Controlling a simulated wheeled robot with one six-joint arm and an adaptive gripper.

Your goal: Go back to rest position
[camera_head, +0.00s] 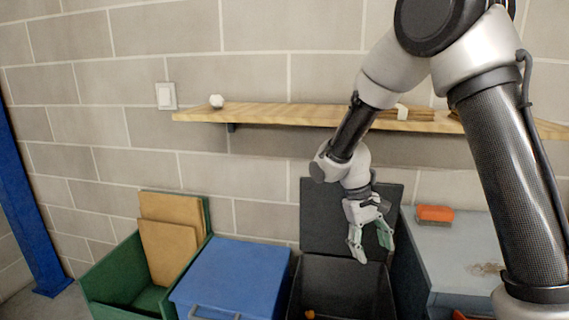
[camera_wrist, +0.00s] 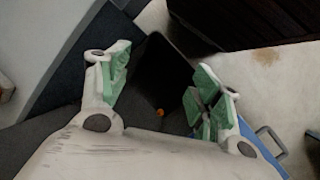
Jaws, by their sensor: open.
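My gripper (camera_head: 371,243) hangs from my arm, pointing down over the open black bin (camera_head: 309,268). Its green-padded fingers are spread apart with nothing between them. In the wrist view, my gripper (camera_wrist: 160,92) is also open, and the dark inside of the bin (camera_wrist: 150,68) shows beyond the fingers. A small orange thing (camera_head: 310,314) lies low in the bin, and it also shows in the wrist view (camera_wrist: 159,113). The rest of the bin's inside is dark.
A wooden shelf (camera_head: 270,114) on the wall runs behind my arm, with a white ball (camera_head: 216,101) at its left end. A blue bin (camera_head: 235,270) and a green bin (camera_head: 110,270) stand left. A grey cabinet (camera_head: 455,255) at right bears an orange brush (camera_head: 435,214).

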